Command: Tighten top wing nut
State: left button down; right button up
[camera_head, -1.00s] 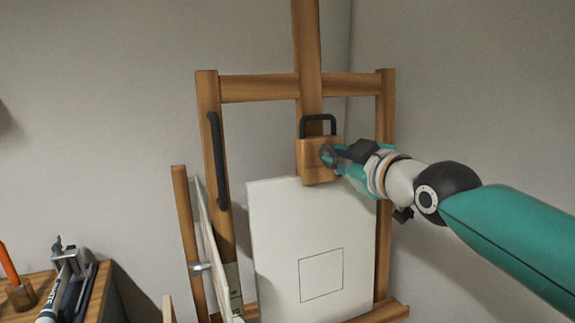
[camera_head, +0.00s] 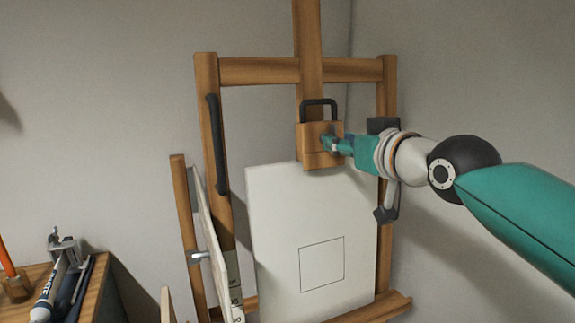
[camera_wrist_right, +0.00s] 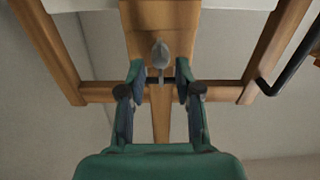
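A wooden clamp block (camera_head: 310,158) with a black handle on top sits on the easel's central mast, just above the white canvas. In the right wrist view, a grey wing nut (camera_wrist_right: 160,54) stands out from the wooden block (camera_wrist_right: 160,16). My right gripper (camera_head: 331,146) is at the front of the block. In the wrist view the right gripper (camera_wrist_right: 160,83) is open, its two teal fingers spread to either side of the nut's lower end, with visible gaps. In the head view the fingers largely hide the nut. My left gripper is not in view.
The canvas (camera_head: 275,230), with a square drawn on it, stands below the block. The easel's posts and crossbar (camera_head: 260,70) frame it. A black handle (camera_head: 218,145) is on the left post. At lower left, a wooden surface (camera_head: 98,290) holds a tube and other tools.

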jog(key=shift+b+v, duration=0.85)
jog(key=shift+v, duration=1.6)
jog(key=shift+f, duration=0.1)
